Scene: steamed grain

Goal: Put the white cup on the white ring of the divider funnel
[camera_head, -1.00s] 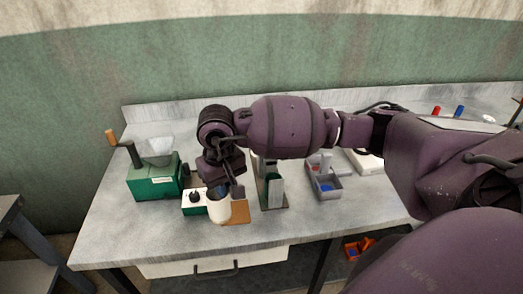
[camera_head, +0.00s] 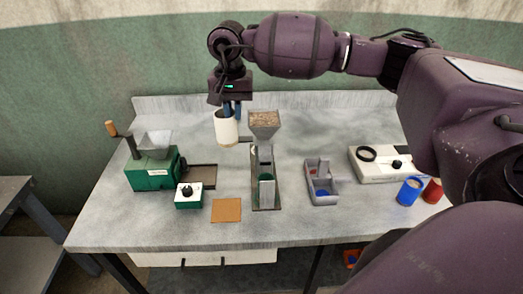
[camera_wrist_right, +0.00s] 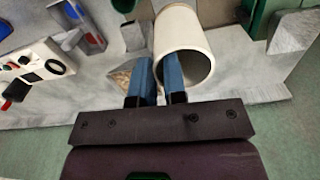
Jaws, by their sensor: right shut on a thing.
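The white cup (camera_head: 227,131) hangs upright in the air at the left of the divider's hopper. My right gripper (camera_head: 231,108) is shut on the cup's rim from above. In the right wrist view the cup (camera_wrist_right: 178,35) shows its open mouth, with one blue finger over the mouth and the other beside the wall. The divider funnel (camera_head: 264,132) is a grey hopper with brown grain on top of an upright stand with a green part. I cannot make out its white ring. My left gripper is out of view.
A green grinder (camera_head: 151,175) and a small green-and-white box (camera_head: 188,195) stand at left. A brown pad (camera_head: 227,210) lies in front. A grey divided tray (camera_head: 321,189), a white device (camera_head: 372,171) and blue (camera_head: 410,190) and red (camera_head: 433,190) containers stand at right.

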